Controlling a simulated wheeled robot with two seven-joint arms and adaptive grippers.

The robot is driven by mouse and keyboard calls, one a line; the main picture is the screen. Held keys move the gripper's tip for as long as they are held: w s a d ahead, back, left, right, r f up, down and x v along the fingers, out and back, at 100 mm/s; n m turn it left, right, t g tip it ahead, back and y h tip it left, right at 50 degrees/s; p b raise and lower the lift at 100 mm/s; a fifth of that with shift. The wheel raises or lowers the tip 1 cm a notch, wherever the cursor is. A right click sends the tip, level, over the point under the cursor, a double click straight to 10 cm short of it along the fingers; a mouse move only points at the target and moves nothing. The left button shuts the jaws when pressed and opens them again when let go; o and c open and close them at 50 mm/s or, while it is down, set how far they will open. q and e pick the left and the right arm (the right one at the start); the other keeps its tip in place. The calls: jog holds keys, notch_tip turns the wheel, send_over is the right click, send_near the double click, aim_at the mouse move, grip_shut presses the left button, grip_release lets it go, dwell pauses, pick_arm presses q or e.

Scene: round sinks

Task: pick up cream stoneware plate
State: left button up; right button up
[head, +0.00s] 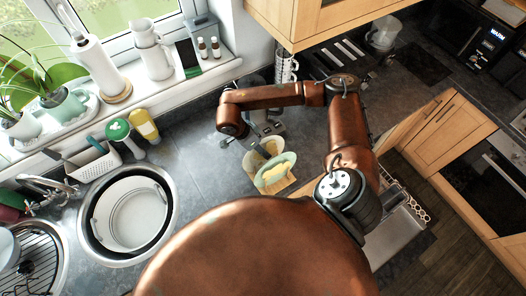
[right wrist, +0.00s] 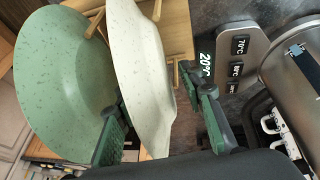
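The cream stoneware plate (right wrist: 143,75) stands on edge in a wooden rack (right wrist: 178,25) in the right wrist view. A speckled green plate (right wrist: 65,85) stands to its left. My right gripper (right wrist: 158,98) is open around the cream plate. Its left finger is between the two plates, and its right finger is on the cream plate's other side, with a gap visible there. In the head view the green plate (head: 275,172) shows below my right wrist, and the right fingers are not clearly visible. My left gripper is not in view.
An appliance with temperature buttons (right wrist: 238,55) stands close right of the right finger, and a metallic body (right wrist: 295,70) beyond it. In the head view, a round sink (head: 130,215) lies left, with bare dark counter (head: 195,150) between it and the plates. A wall cabinet (head: 310,20) overhangs the back.

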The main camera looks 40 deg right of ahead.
jog(key=shift+f, duration=0.15)
grip_shut()
dwell(0.4)
